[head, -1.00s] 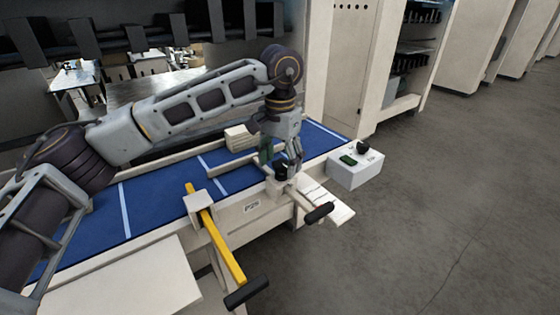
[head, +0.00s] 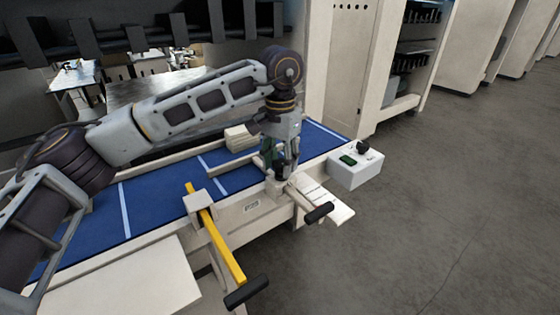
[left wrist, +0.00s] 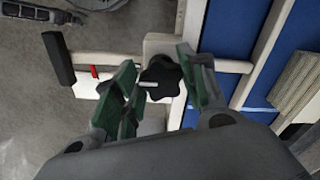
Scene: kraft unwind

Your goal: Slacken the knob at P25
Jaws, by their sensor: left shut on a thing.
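The black lobed knob (left wrist: 163,72) sits on a cream block (left wrist: 158,44) in the left wrist view, with a short pale mark on it. My left gripper (head: 281,170) is over the block at the front rail of the blue belt bed, pointing down. Its green-padded fingers (left wrist: 163,84) stand on either side of the knob and are shut on it. In the head view the fingers mostly hide the knob. I cannot read a P25 label. My right gripper is in neither view.
A rod with a black handle (head: 319,213) sticks out from the block. To its left a yellow bar (head: 222,245) ends in another black handle (head: 246,294). A white control box (head: 356,170) stands to the right. The floor at right is clear.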

